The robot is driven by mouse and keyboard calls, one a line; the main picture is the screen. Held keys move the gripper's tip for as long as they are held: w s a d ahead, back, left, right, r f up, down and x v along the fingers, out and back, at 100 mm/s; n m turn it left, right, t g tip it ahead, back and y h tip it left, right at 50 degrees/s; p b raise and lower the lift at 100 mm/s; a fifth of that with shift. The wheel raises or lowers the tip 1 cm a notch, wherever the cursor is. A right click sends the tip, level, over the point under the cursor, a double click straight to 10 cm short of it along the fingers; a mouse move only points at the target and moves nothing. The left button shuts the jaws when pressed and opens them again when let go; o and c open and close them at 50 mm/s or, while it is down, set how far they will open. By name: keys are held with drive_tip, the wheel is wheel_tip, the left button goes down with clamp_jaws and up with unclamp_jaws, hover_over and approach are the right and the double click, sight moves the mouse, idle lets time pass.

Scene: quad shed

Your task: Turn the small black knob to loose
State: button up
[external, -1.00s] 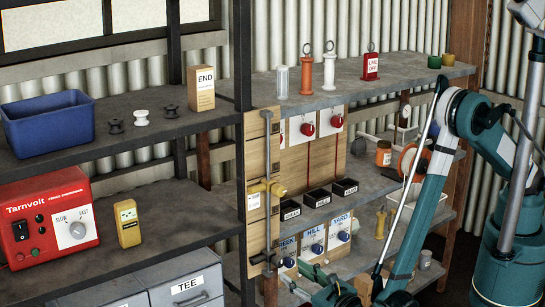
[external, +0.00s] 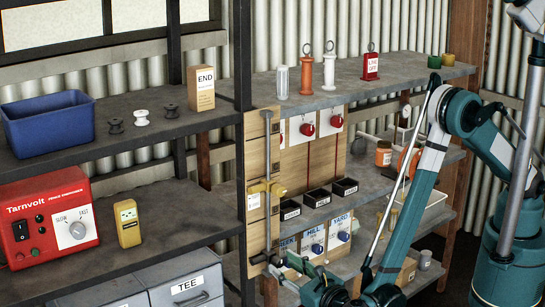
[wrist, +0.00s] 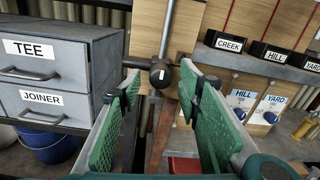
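The small black knob (wrist: 160,74) is at the foot of a vertical grey rod (wrist: 167,30) on a wooden board, with a pale mark on its face. A short dark bar sticks out to its left. In the external view the knob (external: 259,259) is low on the board, just left of my gripper (external: 284,267). In the wrist view my gripper (wrist: 160,87) is open, its green-padded fingers on either side of the knob in the picture. The knob appears just beyond the fingertips; I cannot tell whether they touch it. Nothing is held.
Grey drawers labelled TEE and JOINER (wrist: 60,75) stand close to the left finger. Black trays (wrist: 270,52) and blue HILL and YARD tags (wrist: 240,103) are at right. A yellow fitting (external: 266,187) sits higher on the rod.

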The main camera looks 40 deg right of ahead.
drive_tip(key=shift+w, duration=1.35)
drive_tip(key=shift+c, duration=0.5)
drive_tip(key=c, duration=0.8)
